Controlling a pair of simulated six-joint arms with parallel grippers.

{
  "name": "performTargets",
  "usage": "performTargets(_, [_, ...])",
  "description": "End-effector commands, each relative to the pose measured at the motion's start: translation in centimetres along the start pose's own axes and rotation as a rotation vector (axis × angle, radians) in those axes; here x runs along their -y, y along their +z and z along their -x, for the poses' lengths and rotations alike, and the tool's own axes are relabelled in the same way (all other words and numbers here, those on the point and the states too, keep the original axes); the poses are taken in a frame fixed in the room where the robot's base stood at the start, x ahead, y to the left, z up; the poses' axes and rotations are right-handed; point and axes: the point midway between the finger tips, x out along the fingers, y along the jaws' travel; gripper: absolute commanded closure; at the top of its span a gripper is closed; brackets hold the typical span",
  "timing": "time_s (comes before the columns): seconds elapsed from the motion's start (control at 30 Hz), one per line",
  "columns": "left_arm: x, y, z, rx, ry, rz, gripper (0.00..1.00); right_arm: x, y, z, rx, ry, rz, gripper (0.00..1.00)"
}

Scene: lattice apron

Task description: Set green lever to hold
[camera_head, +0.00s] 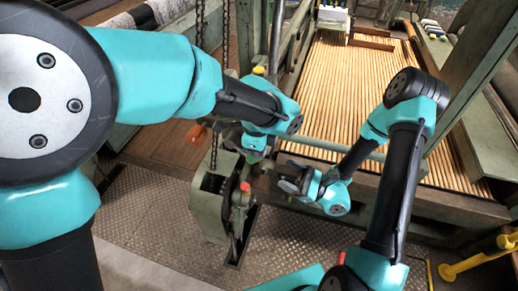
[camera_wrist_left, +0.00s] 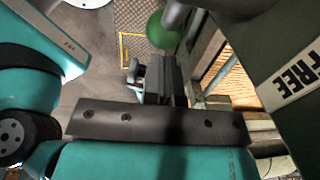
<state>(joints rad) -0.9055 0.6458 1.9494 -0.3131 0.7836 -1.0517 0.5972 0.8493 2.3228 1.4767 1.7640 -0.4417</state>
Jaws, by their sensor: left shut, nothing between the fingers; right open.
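The green lever shows in the left wrist view as a round green knob (camera_wrist_left: 167,29) on a grey metal rod, at the top centre. A dark green panel (camera_wrist_left: 270,60) with a white FREE label (camera_wrist_left: 298,76) is to its right; no hold label is legible. My left gripper (camera_wrist_left: 166,65) is shut and empty, its dark fingers just below the knob in that view; I cannot tell if they touch it. In the head view the left gripper (camera_head: 254,150) is partly hidden by its own wrist. My right gripper (camera_head: 292,180) is open and empty, right of the machine's lever housing.
A red knob (camera_head: 245,187) stands on the green lever housing (camera_head: 208,210). A yellow knob (camera_head: 258,70) is behind my left arm. A bed of wooden slats (camera_head: 320,85) lies behind the frame. A yellow post (camera_head: 470,262) is at lower right. The tread-plate floor (camera_head: 150,215) is clear at left.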

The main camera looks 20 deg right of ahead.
Motion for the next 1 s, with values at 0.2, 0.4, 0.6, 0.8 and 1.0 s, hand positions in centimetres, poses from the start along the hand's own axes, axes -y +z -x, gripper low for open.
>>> performTargets(0.2, [0.0,0.0,0.0,0.000,0.000,0.000,1.00,-0.4,-0.1,-0.1,-0.008,0.019,-0.008,0.35])
performTargets(0.4, [0.0,0.0,0.0,0.000,0.000,0.000,1.00,-3.1,-1.1,-0.1,-0.066,0.153,-0.055,0.35])
performTargets(0.6, [0.0,0.0,0.0,0.000,0.000,0.000,1.00,-8.0,-2.7,0.9,-0.179,0.415,-0.116,0.35])
performTargets(0.8, [0.0,0.0,0.0,0.000,0.000,0.000,1.00,-12.6,-4.4,3.5,-0.307,0.699,-0.130,0.35])
performTargets(1.0, [0.0,0.0,0.0,0.000,0.000,0.000,1.00,-15.6,-6.1,7.1,-0.430,0.969,-0.089,0.35])
